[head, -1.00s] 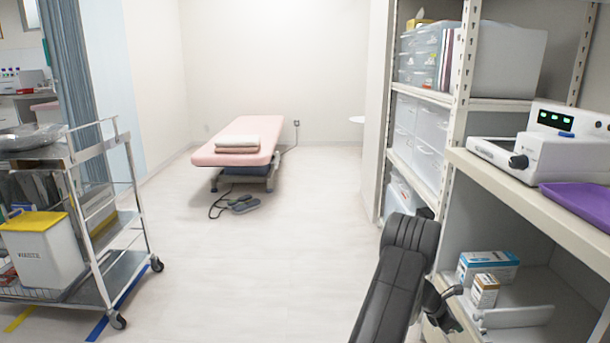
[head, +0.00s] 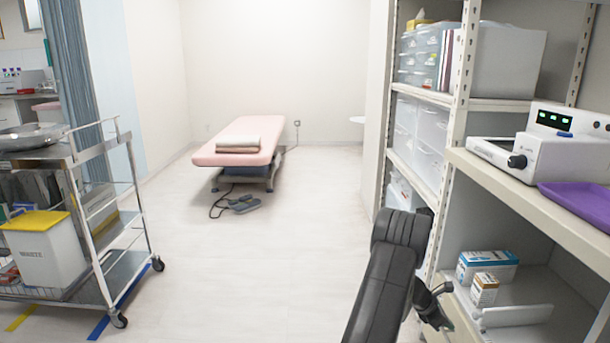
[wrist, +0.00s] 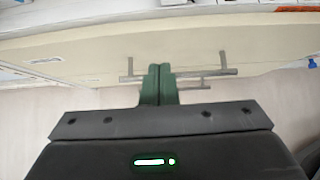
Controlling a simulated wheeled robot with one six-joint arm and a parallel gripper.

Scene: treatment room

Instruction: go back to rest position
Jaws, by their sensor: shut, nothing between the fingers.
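My gripper (wrist: 158,84) shows in the wrist view with its two dark green fingers together and nothing between them. Beyond the fingers is a pale cabinet or drawer front with grey bar handles (wrist: 200,73).
On the right, the shelf unit (head: 540,205) holds a white device (head: 560,150), a purple tray (head: 582,205) and small boxes (head: 487,268). A steel trolley (head: 130,262) stands at left. A pink treatment bed (head: 240,158) is at the back.

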